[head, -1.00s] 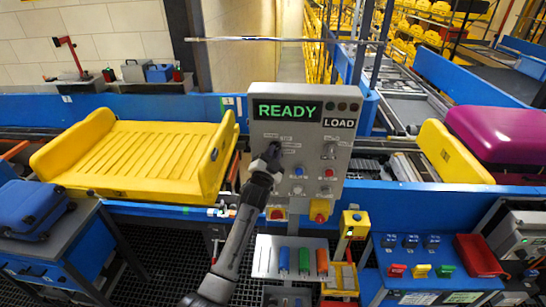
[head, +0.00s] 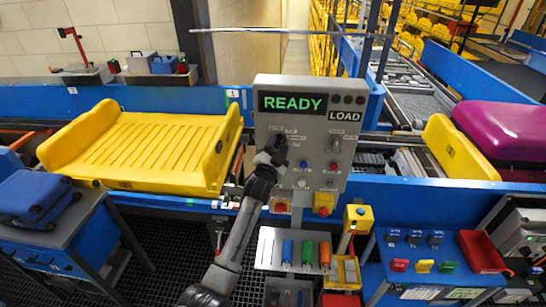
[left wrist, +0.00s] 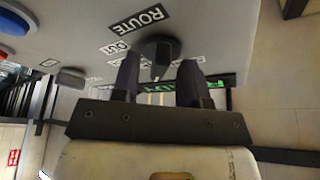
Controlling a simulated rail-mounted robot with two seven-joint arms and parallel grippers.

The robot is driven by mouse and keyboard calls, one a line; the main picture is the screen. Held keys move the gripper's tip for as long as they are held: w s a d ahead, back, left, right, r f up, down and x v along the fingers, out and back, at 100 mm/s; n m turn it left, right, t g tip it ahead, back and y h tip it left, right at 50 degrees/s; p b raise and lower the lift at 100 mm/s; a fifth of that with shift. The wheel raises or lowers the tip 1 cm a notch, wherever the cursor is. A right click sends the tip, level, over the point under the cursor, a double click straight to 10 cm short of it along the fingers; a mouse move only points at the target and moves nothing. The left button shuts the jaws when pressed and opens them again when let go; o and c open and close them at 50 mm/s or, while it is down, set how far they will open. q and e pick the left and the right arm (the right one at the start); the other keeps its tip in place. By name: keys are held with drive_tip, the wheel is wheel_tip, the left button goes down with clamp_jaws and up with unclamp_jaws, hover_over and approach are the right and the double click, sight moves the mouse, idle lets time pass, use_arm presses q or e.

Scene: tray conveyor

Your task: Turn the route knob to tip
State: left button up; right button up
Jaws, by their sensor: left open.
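The control panel (head: 309,100) is a grey upright box with a green READY display and a LOAD sign. The route knob (left wrist: 158,48) is a dark round knob in the left wrist view, beside a ROUTE label (left wrist: 140,18) and an OUT label (left wrist: 117,47). Another label behind it is partly hidden. My left gripper (left wrist: 159,66) is open, its two dark fingers on either side of the knob. I cannot tell whether they touch it. In the head view my left gripper (head: 271,156) covers the panel's left side and hides most of the knob. My right gripper is not in view.
A yellow tray (head: 145,150) lies on the conveyor left of the panel. Another yellow tray (head: 452,150) with a purple load (head: 505,135) is at right. Below the panel are a red-and-yellow button (head: 323,203) and a rack of coloured cylinders (head: 306,254).

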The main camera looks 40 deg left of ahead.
use_arm(q)
drive_tip(key=b+v, duration=0.2)
drive_tip(key=v, duration=1.1)
drive_tip(key=shift+s+f, duration=0.15)
drive_tip(key=shift+s, duration=0.1)
drive_tip(key=shift+d, duration=0.1)
